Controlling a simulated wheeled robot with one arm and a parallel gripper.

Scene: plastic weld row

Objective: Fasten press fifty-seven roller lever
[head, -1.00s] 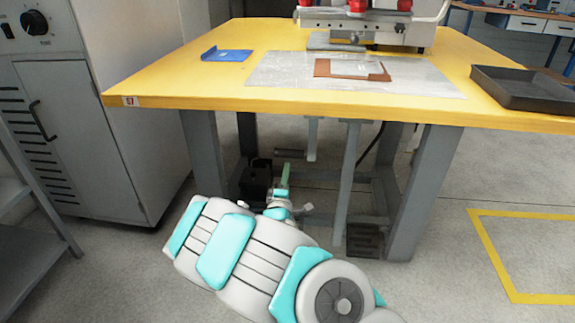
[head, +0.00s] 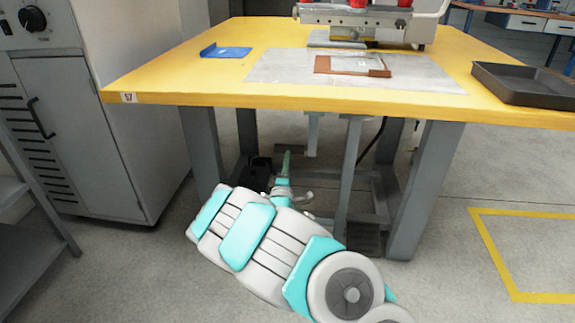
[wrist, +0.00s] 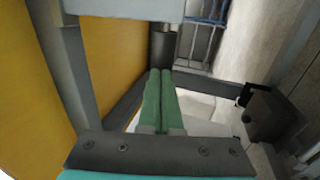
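The press (head: 372,18) stands at the back of the yellow workbench (head: 180,83), whose front corner label reads 57. A dark grey cylinder (wrist: 163,47) shows just beyond the fingertips. I cannot tell whether it is the roller of the lever, or whether the fingers touch it. No lever can be made out clearly.
Grey bench legs (head: 421,190) and bars under the bench stand close around my gripper. A dark box (wrist: 272,118) is to the right in the wrist view. A grey cabinet (head: 75,130) stands left of the bench. A black tray (head: 525,86) lies on the bench. Floor at right is open.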

